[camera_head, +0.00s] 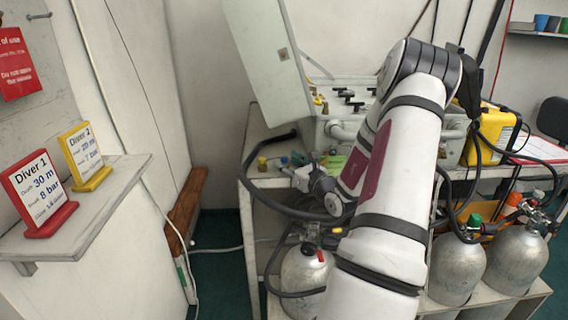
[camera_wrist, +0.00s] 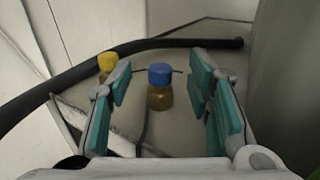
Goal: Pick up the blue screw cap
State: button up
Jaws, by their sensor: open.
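The cap appears between and beyond the fingertips, with nothing held. In the head view, my gripper (camera_head: 298,171) is over the bench's left end. The cap is too small there to tell surely from the teal pads.
A thick black hose (camera_wrist: 100,56) runs behind the bottles. An open grey case (camera_head: 345,120) stands at the back.

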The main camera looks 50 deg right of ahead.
jog(key=shift+x, duration=1.2)
grip_shut()
